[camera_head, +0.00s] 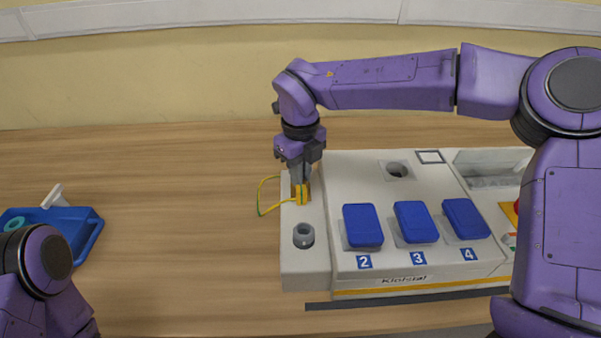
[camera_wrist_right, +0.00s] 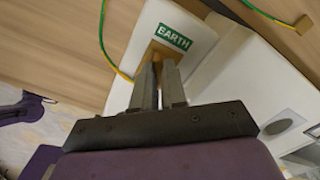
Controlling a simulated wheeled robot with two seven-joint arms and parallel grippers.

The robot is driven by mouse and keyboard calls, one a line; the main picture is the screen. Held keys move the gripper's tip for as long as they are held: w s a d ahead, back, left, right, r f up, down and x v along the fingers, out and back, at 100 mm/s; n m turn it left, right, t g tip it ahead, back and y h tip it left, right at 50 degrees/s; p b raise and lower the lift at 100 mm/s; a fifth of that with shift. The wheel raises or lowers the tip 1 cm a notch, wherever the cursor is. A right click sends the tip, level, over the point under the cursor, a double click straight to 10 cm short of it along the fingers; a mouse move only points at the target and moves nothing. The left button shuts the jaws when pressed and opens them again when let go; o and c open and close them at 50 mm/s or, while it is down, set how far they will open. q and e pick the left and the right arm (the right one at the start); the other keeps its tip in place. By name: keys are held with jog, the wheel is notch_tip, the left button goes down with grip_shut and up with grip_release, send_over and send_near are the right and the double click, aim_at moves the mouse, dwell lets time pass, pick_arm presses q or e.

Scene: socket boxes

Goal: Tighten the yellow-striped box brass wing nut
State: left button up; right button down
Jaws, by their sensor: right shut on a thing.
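The white box (camera_head: 300,258) with a yellow stripe along its lower front edge stands on the wooden table. My right gripper (camera_head: 301,182) points down at the box's left end, with its fingers closed around a brass piece, taken to be the wing nut (camera_wrist_right: 164,50). The fingers cover most of it. The right wrist view shows the closed fingertips (camera_wrist_right: 160,68) at the brass part beside a green EARTH label (camera_wrist_right: 173,38). A yellow-green wire (camera_head: 262,196) runs out to the left there. My left gripper is out of view; only its arm shows at lower left.
A grey round socket (camera_head: 303,235) stands in front of the gripper. Blue covers (camera_head: 362,226) numbered 2 to 4 lie to the right. A blue tray (camera_head: 88,236) is at the far left. The table between tray and box is clear.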

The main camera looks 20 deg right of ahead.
jog(key=m+b, duration=0.1)
jog(key=m, duration=0.3)
jog(key=shift+m, duration=0.3)
jog(key=shift+w+m+b, duration=0.1)
jog(key=shift+m+b, duration=0.75)
jog(key=shift+m, duration=0.65)
jog(key=shift+r, duration=0.1)
jog(key=c, duration=1.5)
grip_release()
jog(key=shift+o, duration=0.2)
notch_tip(320, 180, up, 10)
jog(key=shift+r, duration=0.25)
